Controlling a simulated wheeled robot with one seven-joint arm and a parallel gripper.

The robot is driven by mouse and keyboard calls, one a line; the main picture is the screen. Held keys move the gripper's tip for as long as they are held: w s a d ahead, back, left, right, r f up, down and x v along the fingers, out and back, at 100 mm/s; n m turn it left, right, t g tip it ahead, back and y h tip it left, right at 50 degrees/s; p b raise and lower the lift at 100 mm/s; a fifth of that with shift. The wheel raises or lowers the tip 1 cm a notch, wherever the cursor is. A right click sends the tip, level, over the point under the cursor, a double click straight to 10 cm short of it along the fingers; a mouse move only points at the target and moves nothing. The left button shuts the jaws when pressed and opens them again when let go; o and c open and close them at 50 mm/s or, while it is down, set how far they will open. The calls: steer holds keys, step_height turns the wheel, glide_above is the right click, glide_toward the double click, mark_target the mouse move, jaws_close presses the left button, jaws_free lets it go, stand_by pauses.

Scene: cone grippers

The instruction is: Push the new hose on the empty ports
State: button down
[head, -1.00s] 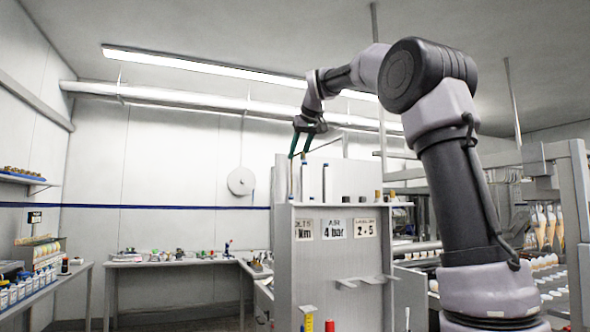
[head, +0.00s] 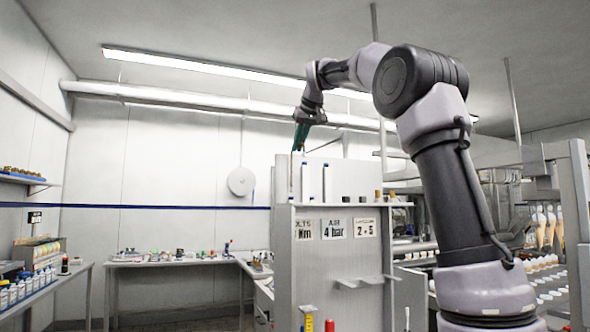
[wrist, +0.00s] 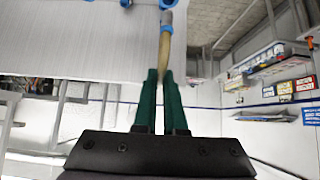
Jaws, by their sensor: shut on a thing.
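In the head view, my gripper (head: 301,138) points down above the left part of the grey machine's top, its green fingers close together. In the wrist view, the fingers (wrist: 160,76) are shut on a slim tan tube (wrist: 164,50), which looks like the hose. A blue collar (wrist: 166,24) and a grey section show at the tube's far end. Whether that end sits on a port cannot be told. Upright pieces with blue tops, one here (head: 304,167) and another (head: 325,165), stand on the machine top. Blue fittings (wrist: 125,3) are cut off by the wrist view's top edge.
The grey machine (head: 318,270) carries printed labels and small shelves on its front. Small dark knobs (head: 362,198) lie on its ledge. A cluttered bench (head: 180,262) stands at the back left. A conveyor with cones (head: 545,222) is at the right.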

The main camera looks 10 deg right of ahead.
steer(key=shift+r, duration=1.2)
steer(key=shift+s+a, duration=0.1)
steer(key=shift+s, duration=0.05)
